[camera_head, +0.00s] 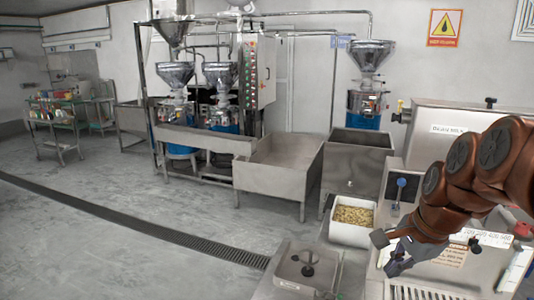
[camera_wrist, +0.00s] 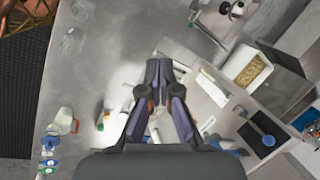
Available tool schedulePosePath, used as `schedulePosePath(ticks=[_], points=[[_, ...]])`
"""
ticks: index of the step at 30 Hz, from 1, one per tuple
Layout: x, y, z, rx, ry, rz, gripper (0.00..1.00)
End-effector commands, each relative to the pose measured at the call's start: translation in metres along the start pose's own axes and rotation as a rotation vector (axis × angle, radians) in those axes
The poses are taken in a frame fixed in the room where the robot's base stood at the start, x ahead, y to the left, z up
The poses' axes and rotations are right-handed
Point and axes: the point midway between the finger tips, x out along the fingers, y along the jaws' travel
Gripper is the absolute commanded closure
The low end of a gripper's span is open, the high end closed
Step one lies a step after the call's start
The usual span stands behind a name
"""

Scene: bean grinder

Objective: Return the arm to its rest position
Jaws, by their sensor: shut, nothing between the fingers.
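My arm (camera_head: 465,175) reaches in from the right edge in the head view, brown and folded in several thick links. My gripper (camera_head: 398,258) is at its lower left end, in front of the steel machine. In the wrist view my gripper (camera_wrist: 160,72) points at the steel worktop, with its fingertips together and nothing held. The gripper is above the worktop and apart from the white bin. The far side of my arm is hidden in the head view.
A white bin of beans (camera_head: 352,216) stands left of my gripper; it also shows in the wrist view (camera_wrist: 246,70). A blue-knobbed lever (camera_head: 401,184) stands close by. Small bottles (camera_wrist: 50,152) stand at lower left.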

Motion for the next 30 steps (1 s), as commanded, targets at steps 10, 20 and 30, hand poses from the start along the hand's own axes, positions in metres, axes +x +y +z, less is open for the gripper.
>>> schedulePosePath(ticks=[10, 20, 30], points=[[0.042, 0.109, 0.083, -0.658, -0.098, 0.221, 1.00], [0.063, 0.210, 0.117, -1.169, -0.241, 0.377, 1.00], [0.066, 0.235, 0.121, -1.293, -0.286, 0.411, 1.00]])
